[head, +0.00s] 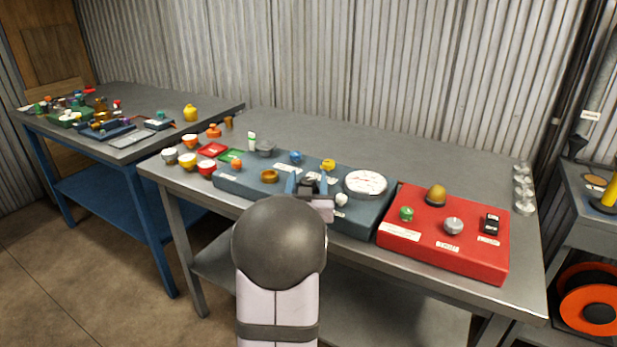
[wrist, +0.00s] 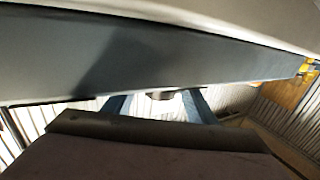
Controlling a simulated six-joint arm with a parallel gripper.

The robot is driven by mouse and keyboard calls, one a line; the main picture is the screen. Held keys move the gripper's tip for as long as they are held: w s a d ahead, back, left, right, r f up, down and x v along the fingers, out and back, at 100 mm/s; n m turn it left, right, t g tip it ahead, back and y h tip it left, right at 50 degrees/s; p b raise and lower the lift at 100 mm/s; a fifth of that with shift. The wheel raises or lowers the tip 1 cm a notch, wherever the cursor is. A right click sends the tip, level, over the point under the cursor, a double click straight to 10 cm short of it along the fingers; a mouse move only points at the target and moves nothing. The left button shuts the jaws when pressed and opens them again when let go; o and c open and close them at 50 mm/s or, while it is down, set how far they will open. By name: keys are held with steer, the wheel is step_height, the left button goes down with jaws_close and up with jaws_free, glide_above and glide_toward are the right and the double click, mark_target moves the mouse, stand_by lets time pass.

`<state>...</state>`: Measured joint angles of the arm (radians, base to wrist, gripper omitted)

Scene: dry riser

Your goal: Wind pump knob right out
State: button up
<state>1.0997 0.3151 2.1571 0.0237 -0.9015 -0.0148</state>
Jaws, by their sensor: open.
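A blue-grey panel box (head: 235,184) on the middle bench carries several knobs and a round white gauge (head: 365,183). These include a yellow knob (head: 328,164), a blue knob (head: 295,157), a brass ring-like knob (head: 269,176) and a small white knob (head: 341,199). The labels are too small to read, so I cannot tell which is the pump knob. My gripper (head: 306,184) is over the box's front middle, its blue fingers apart. In the wrist view, the open gripper (wrist: 158,99) has a dark round piece (wrist: 160,95) showing between the fingers; contact cannot be told.
A red box (head: 440,255) right of the panel carries a green knob (head: 406,214), a silver knob (head: 453,226), an amber dome (head: 436,194) and a black switch (head: 491,223). Several coloured cups stand at the left end. The bench behind the boxes is clear.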

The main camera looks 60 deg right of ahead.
steer(key=shift+v, duration=2.35)
steer(key=shift+r, duration=0.1)
